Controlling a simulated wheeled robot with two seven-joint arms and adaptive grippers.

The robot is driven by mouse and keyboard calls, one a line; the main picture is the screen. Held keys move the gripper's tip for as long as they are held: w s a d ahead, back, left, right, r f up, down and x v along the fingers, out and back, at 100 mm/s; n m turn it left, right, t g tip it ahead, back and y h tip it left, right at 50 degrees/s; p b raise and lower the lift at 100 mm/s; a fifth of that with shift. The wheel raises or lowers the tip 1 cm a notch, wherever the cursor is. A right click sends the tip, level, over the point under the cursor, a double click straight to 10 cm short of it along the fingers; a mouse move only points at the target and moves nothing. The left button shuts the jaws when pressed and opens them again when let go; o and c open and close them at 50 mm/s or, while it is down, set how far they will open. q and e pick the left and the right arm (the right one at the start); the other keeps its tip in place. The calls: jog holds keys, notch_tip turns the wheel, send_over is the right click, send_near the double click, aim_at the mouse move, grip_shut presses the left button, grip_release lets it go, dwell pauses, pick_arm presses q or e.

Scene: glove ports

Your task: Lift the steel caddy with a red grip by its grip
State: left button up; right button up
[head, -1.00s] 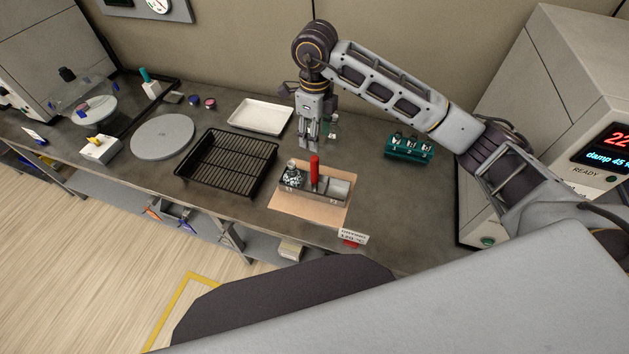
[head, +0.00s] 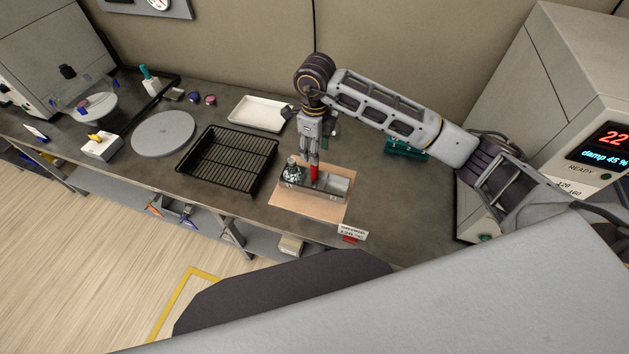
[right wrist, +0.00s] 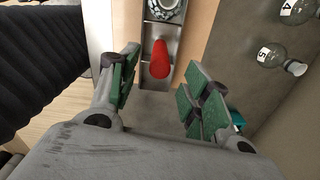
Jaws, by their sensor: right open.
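The steel caddy (head: 332,186) stands on a tan mat (head: 296,204) on the bench. Its upright red grip (head: 314,173) rises from the middle, and a dark-patterned flask (head: 292,174) sits in its left compartment. My right gripper (head: 312,160) points down over the caddy, at the top of the red grip in the head view. In the right wrist view my right gripper (right wrist: 158,98) is open, with green pads apart. The red grip (right wrist: 160,60) shows just ahead of the gap between the pads, not clasped. My left gripper is not in view.
A black wire rack (head: 228,162) lies left of the mat and a white tray (head: 258,114) behind it. A teal vial holder (head: 404,150) stands to the right, partly behind my arm. A small sign (head: 352,232) is at the front edge.

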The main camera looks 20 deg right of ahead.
aim_at(315, 172)
jog(key=shift+f, duration=0.95)
jog(key=shift+f, duration=0.1)
jog(key=shift+f+p, duration=0.5)
jog(key=shift+f, duration=0.25)
jog(key=shift+f+p, duration=0.45)
jog(key=shift+f, duration=1.3)
grip_shut()
